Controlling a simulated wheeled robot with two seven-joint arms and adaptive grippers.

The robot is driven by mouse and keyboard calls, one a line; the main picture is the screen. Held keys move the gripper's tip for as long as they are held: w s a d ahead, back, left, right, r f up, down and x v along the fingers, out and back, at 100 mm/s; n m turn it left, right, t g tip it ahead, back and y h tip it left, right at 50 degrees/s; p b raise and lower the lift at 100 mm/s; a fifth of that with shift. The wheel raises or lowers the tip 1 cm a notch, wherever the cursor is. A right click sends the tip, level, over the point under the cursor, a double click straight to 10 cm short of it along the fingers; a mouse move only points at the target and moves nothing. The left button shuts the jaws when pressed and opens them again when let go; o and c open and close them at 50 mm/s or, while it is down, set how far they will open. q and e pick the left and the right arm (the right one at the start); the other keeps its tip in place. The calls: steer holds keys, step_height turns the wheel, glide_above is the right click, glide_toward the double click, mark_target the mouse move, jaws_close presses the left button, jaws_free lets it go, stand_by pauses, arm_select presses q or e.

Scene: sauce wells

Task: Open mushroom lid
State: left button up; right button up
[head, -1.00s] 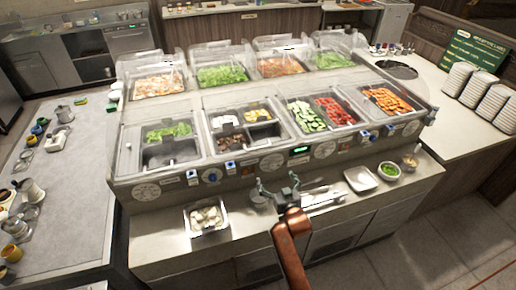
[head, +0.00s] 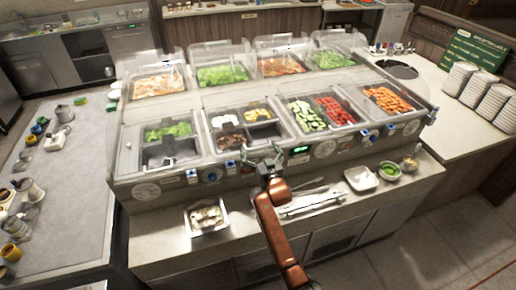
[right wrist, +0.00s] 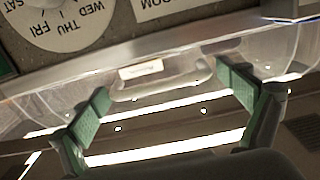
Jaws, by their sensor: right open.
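The second front well from the left has compartments, one with brown-and-white pieces that look like mushrooms (head: 231,142). A clear lid (head: 207,113) seems to lie closed over this well; its edges are hard to see. In the right wrist view a clear lid edge with a pale handle bar (right wrist: 160,92) and a small white label shows. My right gripper (head: 262,158) is at the front of this well, above the counter edge. In the right wrist view the right gripper (right wrist: 165,90) is open, its green pads on either side of the handle, with nothing clamped. My left gripper is out of view.
On the front counter (head: 160,240) stand a metal tray of pale pieces (head: 207,214), tongs (head: 312,201), a white dish (head: 360,178) and a green bowl (head: 389,170). Day dials and knobs line the front panel. Neighbouring covered wells flank this one closely.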

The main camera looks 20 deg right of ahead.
steer(key=c, duration=1.4)
